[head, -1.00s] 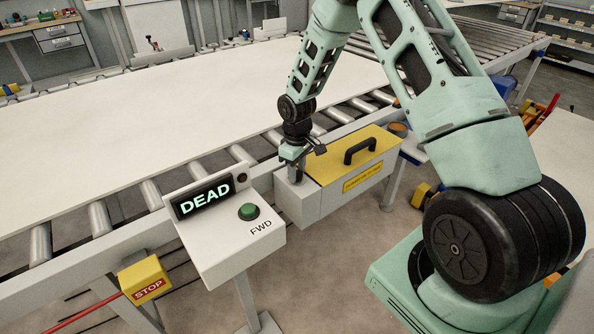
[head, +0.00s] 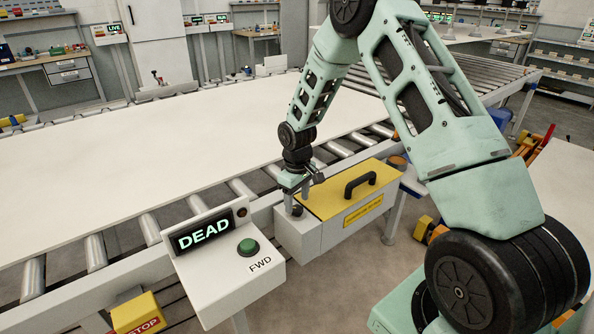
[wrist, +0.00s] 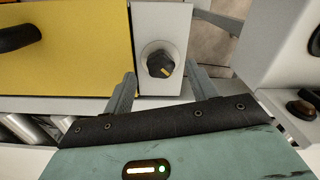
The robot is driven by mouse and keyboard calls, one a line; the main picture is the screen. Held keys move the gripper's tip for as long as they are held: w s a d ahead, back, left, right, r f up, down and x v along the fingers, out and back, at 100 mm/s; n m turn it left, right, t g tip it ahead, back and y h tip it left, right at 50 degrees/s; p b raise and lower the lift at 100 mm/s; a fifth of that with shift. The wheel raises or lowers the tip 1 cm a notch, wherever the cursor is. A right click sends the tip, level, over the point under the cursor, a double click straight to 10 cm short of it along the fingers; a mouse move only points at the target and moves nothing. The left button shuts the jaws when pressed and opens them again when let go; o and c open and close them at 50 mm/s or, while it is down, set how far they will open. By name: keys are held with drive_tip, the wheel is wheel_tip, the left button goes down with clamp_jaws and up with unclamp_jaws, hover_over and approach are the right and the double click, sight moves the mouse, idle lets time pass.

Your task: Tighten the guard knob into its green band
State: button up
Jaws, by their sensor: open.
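In the head view the knob (head: 297,210) shows small at the left end of the grey box (head: 297,238). My gripper (wrist: 160,76) is open, with one finger on each side of the knob and visible gaps between them. In the head view my gripper (head: 294,194) is just above the knob. I cannot make out a green band around the knob.
A black handle (head: 360,184) stands up from the yellow cover. A control stand with a green button (head: 248,247) and a DEAD display (head: 202,232) is close at the left. The roller conveyor with a large white sheet (head: 120,170) lies behind.

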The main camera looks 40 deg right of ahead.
sight(297, 208)
wheel_tip(297, 208, up, 15)
drive_tip(key=shift+r+b, duration=0.15)
drive_tip(key=shift+b, duration=0.3)
